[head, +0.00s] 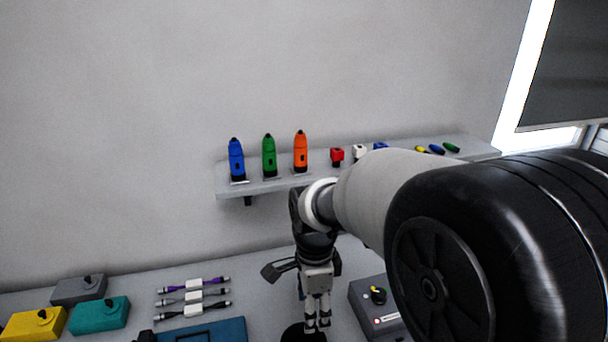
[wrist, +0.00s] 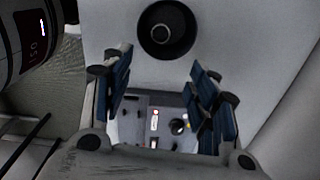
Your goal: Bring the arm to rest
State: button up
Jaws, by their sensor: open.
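My arm reaches in from the right in the head view and bends down over the worktable (head: 255,285). My gripper (head: 318,326) hangs with its fingers pointing down, left of a grey box with a knob (head: 375,312). In the wrist view my gripper (wrist: 162,95) shows its blue-padded fingers apart, with nothing between them. The knob box also shows beyond the fingers in the wrist view (wrist: 145,122). My arm hides part of the table and shelf.
Three cables (head: 193,298) lie left of my gripper, near a dark blue tray (head: 225,332). Yellow (head: 32,325), teal (head: 98,315) and grey (head: 78,290) boxes stand further left. A wall shelf (head: 262,187) behind holds blue, green and orange tools and small connectors.

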jog(key=s+d+r+n+t, duration=0.3)
jog(key=s+d+r+n, duration=0.5)
jog(key=s+r, duration=0.2)
jog(key=s+d+n+t, duration=0.1)
jog(key=s+d+n, duration=0.3)
jog(key=s+n, duration=0.4)
jog(key=shift+s+d+r+t, duration=0.25)
jog(key=shift+s+r+t, duration=0.1)
jog(key=shift+s, duration=0.45)
